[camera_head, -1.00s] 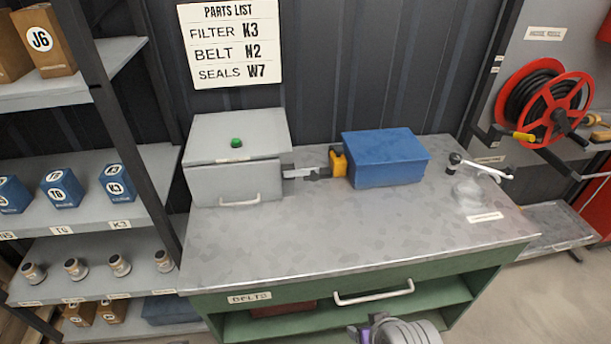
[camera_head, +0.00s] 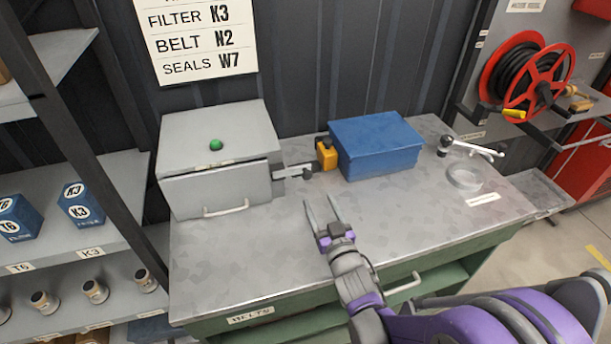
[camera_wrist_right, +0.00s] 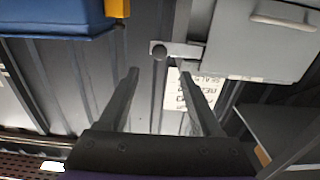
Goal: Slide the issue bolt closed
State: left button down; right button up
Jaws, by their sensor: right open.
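The issue bolt (camera_head: 293,172) is a small grey metal bar with a darker knob, on the right side of the grey box (camera_head: 215,190). It sticks out toward the yellow block (camera_head: 327,155) beside the blue box (camera_head: 378,150). In the right wrist view, the bolt (camera_wrist_right: 180,49) and its round knob show beyond the fingertips. My right gripper (camera_head: 320,199) is open and empty over the bench, in front of the bolt and apart from it. Its open fingers also show in the right wrist view (camera_wrist_right: 157,67). My left gripper is out of view.
The grey bench top (camera_head: 240,255) is clear in front of the boxes. Shelves (camera_head: 95,250) stand at the left, and a red hose reel (camera_head: 530,82) hangs at the right.

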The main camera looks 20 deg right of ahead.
aim_at(308, 176)
jog(key=w+p, duration=0.1)
jog(key=w, duration=0.9)
jog(key=shift+a+p, duration=0.1)
jog(key=shift+p, duration=0.3)
grip_shut()
dwell(0.8)
